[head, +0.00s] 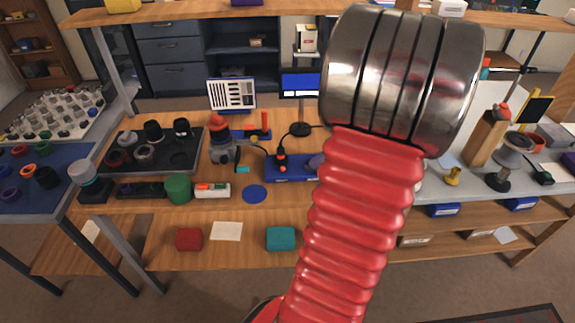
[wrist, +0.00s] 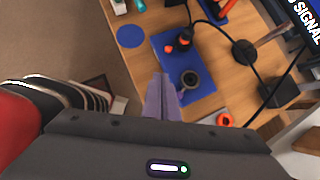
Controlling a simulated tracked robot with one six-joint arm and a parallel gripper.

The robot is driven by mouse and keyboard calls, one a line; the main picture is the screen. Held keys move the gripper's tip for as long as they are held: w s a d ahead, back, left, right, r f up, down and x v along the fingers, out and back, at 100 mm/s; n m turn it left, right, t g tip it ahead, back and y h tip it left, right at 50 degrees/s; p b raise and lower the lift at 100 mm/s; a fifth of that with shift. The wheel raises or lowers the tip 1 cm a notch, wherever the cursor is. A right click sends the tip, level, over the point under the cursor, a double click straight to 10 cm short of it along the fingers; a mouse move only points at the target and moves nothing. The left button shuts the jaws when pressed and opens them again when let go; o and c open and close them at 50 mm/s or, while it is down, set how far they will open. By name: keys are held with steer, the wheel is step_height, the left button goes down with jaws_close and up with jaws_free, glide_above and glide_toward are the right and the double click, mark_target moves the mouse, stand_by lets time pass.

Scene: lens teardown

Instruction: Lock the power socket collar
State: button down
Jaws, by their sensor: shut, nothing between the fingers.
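A blue base plate (head: 290,175) lies on the workbench, left of my red arm in the head view. It also shows in the wrist view (wrist: 172,62). A round black ring-shaped part (wrist: 190,79), which looks like the power socket with its collar, sits on the plate. An orange-and-black connector (wrist: 184,39) stands farther up the plate, and also shows in the head view (head: 281,161). My gripper (wrist: 162,78) is shut and empty, its grey fingers beside and left of the ring in the wrist view. Whether they touch anything is unclear. My arm hides most of the gripper in the head view.
A black cable runs from the connector to a round black stand base (wrist: 244,53). Bare wood lies in front of the plate.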

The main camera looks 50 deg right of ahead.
mark_target(281, 162)
steer(key=shift+s+d+f+m, duration=0.25)
steer(key=shift+s+d+m, duration=0.3)
steer(key=shift+d, duration=0.1)
steer(key=x, duration=0.9)
steer(key=shift+w+f, duration=0.15)
steer(key=w, duration=0.1)
steer(key=w+f, duration=0.1)
steer(key=w, duration=0.1)
steer(key=shift+a, duration=0.15)
steer(key=shift+w+f, duration=0.1)
steer(key=shift+w, duration=0.55)
